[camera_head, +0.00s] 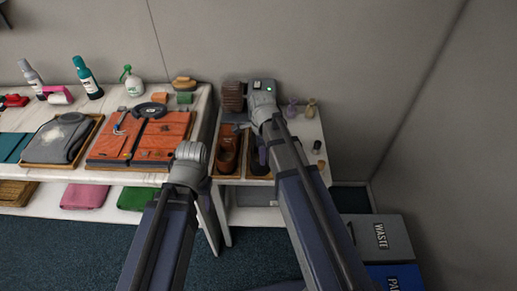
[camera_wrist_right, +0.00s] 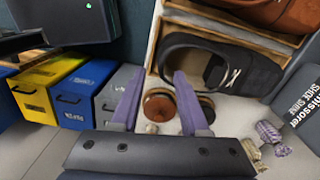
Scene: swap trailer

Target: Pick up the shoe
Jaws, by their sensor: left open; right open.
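A brown shoe (camera_head: 228,150) lies in a wooden tray on the small white table, right of center in the head view. A black shoe (camera_wrist_right: 235,68) lies in the tray beside it; in the head view my right arm covers most of it. My right gripper (camera_wrist_right: 157,92) is open, with its two purple fingers apart. It is near the black shoe's tray in the wrist view, with nothing held. The brown shoe also shows at the top of the wrist view (camera_wrist_right: 275,12).
Round brown items (camera_wrist_right: 160,108) stand near the right gripper's fingers. Small sachets (camera_head: 310,108) sit at the table's back. Bins (camera_head: 378,238) stand on the floor at the right. The longer table holds folded orange clothes (camera_head: 160,140), a grey garment (camera_head: 58,138) and bottles (camera_head: 87,78).

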